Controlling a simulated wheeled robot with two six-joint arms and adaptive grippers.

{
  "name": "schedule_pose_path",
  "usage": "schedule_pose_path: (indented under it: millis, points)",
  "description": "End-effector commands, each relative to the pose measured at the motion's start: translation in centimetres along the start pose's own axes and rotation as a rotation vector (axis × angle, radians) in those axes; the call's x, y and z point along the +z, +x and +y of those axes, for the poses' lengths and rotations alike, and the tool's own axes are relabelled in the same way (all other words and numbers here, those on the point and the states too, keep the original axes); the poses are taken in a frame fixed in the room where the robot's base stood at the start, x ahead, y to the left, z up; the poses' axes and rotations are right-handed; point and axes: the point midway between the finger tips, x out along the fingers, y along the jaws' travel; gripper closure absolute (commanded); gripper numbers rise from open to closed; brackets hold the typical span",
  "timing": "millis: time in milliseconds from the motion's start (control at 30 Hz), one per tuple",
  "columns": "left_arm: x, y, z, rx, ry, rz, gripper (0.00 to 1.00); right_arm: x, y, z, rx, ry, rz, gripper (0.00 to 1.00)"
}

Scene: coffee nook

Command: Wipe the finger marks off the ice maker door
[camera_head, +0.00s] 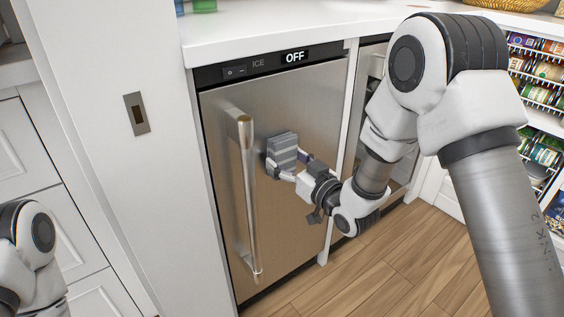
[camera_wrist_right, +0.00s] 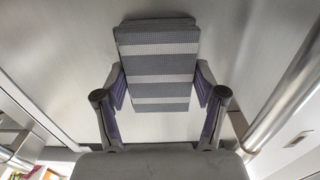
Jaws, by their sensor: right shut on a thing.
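The ice maker door (camera_head: 285,225) is a shut brushed-steel panel with a vertical bar handle (camera_head: 248,200) on its left side. My right gripper (camera_head: 288,172) is shut on a folded grey striped cloth (camera_head: 283,148), held at the upper middle of the door, right of the handle. In the right wrist view, the cloth (camera_wrist_right: 156,65) sits between the two fingers, flat towards the steel; I cannot tell whether it touches. I make out no finger marks; the cloth and arm hide part of the door. My left gripper is out of view; only its arm shows at lower left.
The panel above the door reads OFF (camera_head: 294,57). A white counter (camera_head: 260,30) overhangs it. A white wall panel with a small metal plate (camera_head: 137,113) stands left. A second steel appliance (camera_head: 371,65) and a stocked open cooler (camera_head: 540,75) are right. The wooden floor (camera_head: 400,265) is clear.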

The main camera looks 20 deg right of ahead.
Motion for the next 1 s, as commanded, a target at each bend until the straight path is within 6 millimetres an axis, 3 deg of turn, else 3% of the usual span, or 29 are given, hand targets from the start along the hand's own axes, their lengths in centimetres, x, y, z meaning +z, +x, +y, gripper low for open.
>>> schedule_pose_path:
  millis: [700, 1000]
  points:
    - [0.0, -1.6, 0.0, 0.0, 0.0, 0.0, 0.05, -0.3, 0.2, 5.9, 0.002, 0.001, 0.001, 0.59]
    - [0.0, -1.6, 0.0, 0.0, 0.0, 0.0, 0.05, -0.1, 0.1, 5.2, -0.003, -0.002, -0.002, 0.59]
